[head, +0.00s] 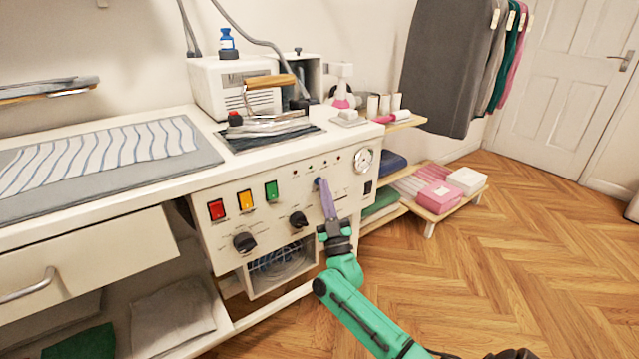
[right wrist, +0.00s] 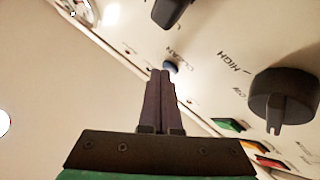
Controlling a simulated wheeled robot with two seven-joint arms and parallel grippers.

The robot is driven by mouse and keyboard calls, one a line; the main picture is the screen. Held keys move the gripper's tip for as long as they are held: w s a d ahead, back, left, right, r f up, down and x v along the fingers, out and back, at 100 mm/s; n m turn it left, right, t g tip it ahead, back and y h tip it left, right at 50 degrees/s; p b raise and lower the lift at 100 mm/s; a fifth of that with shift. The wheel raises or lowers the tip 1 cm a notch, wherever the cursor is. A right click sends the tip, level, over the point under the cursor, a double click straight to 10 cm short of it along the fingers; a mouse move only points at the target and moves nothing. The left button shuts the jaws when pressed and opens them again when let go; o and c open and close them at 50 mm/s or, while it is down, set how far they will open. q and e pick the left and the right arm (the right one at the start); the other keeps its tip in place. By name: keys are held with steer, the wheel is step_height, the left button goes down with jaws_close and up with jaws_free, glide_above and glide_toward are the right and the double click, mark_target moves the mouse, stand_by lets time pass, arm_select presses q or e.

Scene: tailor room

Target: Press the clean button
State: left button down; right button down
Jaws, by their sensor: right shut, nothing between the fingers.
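The front panel (head: 240,218) of the ironing station carries the controls. In the right wrist view the button (right wrist: 171,66) sits beside the printed word CLEAN, just beyond my fingertips. My right gripper (head: 323,184) is shut and empty, its fingers pointing up at the panel by the button. In the right wrist view its closed fingertips (right wrist: 160,73) lie just below and left of the button. I cannot tell whether they touch it. My left gripper is not in view.
Red (head: 216,210), yellow (head: 245,200) and green (head: 271,191) switches and two black dials (head: 245,242) (head: 298,219) sit left of the gripper. A gauge (head: 363,160) is to the right. An iron (head: 268,122) stands on the top. Open floor (head: 500,250) lies right.

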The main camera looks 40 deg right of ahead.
steer(key=shift+s+p, duration=0.55)
steer(key=s+p, duration=0.4)
steer(key=s, duration=0.2)
steer(key=shift+a, duration=0.1)
stand_by(0.6)
